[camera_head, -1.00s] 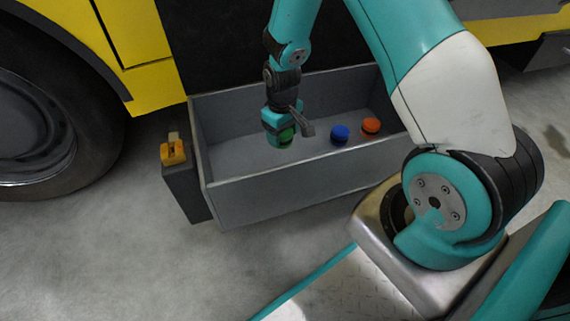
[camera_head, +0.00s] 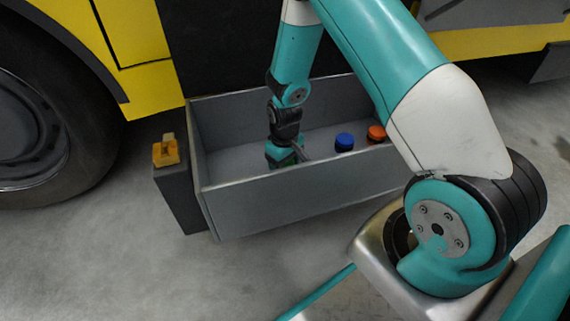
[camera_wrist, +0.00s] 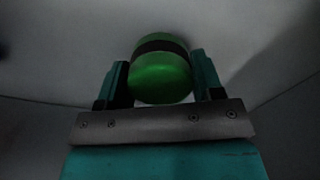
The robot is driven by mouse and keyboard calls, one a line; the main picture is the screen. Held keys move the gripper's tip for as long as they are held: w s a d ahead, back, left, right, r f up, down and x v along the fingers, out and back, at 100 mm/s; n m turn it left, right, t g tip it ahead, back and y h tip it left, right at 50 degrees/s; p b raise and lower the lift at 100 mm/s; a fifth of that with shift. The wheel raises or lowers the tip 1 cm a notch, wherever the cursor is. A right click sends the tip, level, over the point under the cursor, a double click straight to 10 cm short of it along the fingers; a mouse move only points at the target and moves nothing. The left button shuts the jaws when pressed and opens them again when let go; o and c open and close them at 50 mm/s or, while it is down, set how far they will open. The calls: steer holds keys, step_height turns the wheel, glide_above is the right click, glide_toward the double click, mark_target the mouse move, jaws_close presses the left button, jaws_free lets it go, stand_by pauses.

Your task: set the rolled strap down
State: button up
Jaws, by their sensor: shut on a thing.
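My gripper (camera_head: 285,160) is low inside the grey open bin (camera_head: 310,193), left of its middle. In the wrist view my gripper (camera_wrist: 162,88) is shut on the green rolled strap (camera_wrist: 160,78), with one finger on each side of it. The strap is a short green roll with a dark band. In the head view the bin's front wall and my gripper hide most of it. I cannot tell whether it touches the bin floor.
A blue roll (camera_head: 344,142) and an orange roll (camera_head: 377,133) stand in the bin to the right of my gripper. An orange-yellow object (camera_head: 166,151) sits on a dark grey block at the bin's left end. A yellow vehicle (camera_head: 150,90) with a large wheel stands behind.

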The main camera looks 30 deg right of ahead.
steer(key=o, duration=1)
steer(key=shift+o, duration=0.2)
step_height(320, 180, up, 12)
steer(key=p, duration=0.9)
steer(key=s+a+r+n+y, duration=0.1)
steer(key=s+a+r, duration=0.1)
steer(key=a+r, duration=0.45)
steer(key=s+a+r+y, duration=0.1)
steer(key=s+a+r, duration=0.25)
steer(key=r, duration=0.65)
steer(key=s+a+r+n+y, duration=0.1)
steer(key=s+a+r+n, duration=0.1)
steer(key=s+r, duration=0.4)
steer(key=s+a+r+n+y, duration=0.1)
steer(key=s+a+r, duration=0.4)
steer(key=s, duration=0.6)
steer(key=shift+a+r+n, duration=0.15)
steer(key=shift+r+n, duration=0.25)
steer(key=shift+r, duration=0.05)
